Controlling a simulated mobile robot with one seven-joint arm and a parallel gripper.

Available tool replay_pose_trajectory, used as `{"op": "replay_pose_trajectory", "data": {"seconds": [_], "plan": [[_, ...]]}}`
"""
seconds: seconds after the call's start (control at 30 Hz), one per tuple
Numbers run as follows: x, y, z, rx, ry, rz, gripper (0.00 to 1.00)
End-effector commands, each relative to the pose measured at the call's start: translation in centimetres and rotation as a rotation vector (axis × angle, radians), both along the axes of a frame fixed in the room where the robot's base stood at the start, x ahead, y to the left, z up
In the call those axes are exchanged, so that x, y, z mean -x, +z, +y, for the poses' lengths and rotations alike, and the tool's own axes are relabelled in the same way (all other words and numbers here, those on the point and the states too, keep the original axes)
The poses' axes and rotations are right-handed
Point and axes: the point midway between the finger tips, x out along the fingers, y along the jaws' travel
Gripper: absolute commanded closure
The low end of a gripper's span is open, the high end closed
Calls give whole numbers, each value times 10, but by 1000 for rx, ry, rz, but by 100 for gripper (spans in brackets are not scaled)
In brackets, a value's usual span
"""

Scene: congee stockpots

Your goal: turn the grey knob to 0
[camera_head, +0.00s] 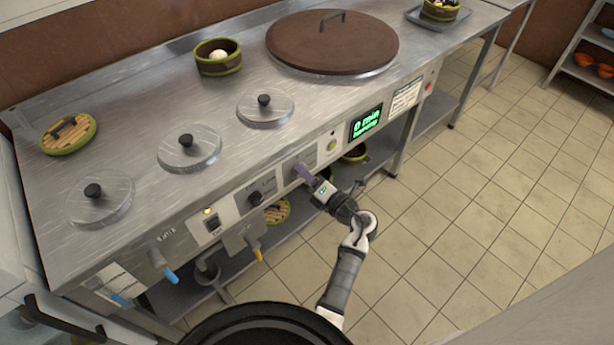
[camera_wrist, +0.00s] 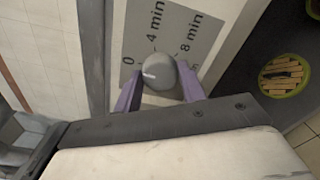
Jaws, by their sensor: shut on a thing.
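The grey knob (camera_wrist: 163,68) is round and sits on a grey plate (camera_wrist: 188,24) marked 0, 4 min and 8 min in the wrist view. My gripper (camera_wrist: 158,84) has one purple finger on each side of the knob and is shut on it. A pale mark shows on the knob's lower left, on the side of the printed 0. In the head view my gripper (camera_head: 303,173) is at the stove's front panel and hides the knob. The green display (camera_head: 366,121) right of it reads 0 min, with a smaller line below.
A black knob (camera_head: 256,198) and a lit switch (camera_head: 211,221) are left of my gripper on the panel. A round green button (camera_head: 331,145) is to its right. Lidded pots (camera_head: 190,148) stand in the steel top. The tiled floor in front is clear.

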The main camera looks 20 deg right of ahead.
Motion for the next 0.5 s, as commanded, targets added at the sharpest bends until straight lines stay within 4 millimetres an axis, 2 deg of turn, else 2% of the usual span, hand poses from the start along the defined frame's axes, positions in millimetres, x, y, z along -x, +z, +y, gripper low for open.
{"op": "replay_pose_trajectory", "data": {"seconds": [0.5], "plan": [[0,0,0,37,0,-12,82]]}}
